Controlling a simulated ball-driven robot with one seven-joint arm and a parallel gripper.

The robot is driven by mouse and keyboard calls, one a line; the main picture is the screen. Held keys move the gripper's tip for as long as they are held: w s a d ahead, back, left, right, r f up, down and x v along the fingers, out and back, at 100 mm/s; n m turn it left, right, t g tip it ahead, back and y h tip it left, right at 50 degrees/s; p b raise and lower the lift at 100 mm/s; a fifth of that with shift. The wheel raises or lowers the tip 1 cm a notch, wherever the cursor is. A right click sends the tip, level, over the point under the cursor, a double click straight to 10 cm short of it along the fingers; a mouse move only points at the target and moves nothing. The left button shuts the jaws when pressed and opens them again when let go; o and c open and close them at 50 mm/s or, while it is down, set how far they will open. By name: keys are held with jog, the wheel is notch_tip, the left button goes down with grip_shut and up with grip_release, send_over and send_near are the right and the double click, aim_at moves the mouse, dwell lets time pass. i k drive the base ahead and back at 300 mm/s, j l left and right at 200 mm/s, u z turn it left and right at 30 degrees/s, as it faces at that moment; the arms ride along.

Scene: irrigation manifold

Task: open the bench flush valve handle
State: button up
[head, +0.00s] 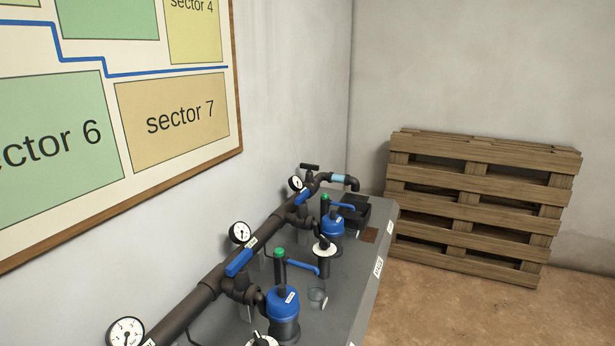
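A dark pipe manifold (205,290) runs along the grey bench (347,292), next to the wall. At its far end a valve with a black bar handle (310,167) stands up from the pipe, before a light-blue sleeve (338,178) and a down-turned outlet elbow (353,184). A near blue lever (239,262) and a far blue lever (302,197) lie along the pipe. No readable label tells me which handle is the flush valve's. My gripper is not in view.
A clear cup (317,298) and an open black box (354,212) are also there. Wooden pallets (480,205) lean at the back; the floor (450,310) right of the bench is clear.

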aim_at(309, 167)
jog(key=i+l+z, duration=0.25)
jog(key=i, duration=0.65)
jog(key=i+z, duration=0.3)
jog(key=i, duration=0.55)
jog(key=i+l+u, duration=0.1)
jog(key=i, duration=1.8)
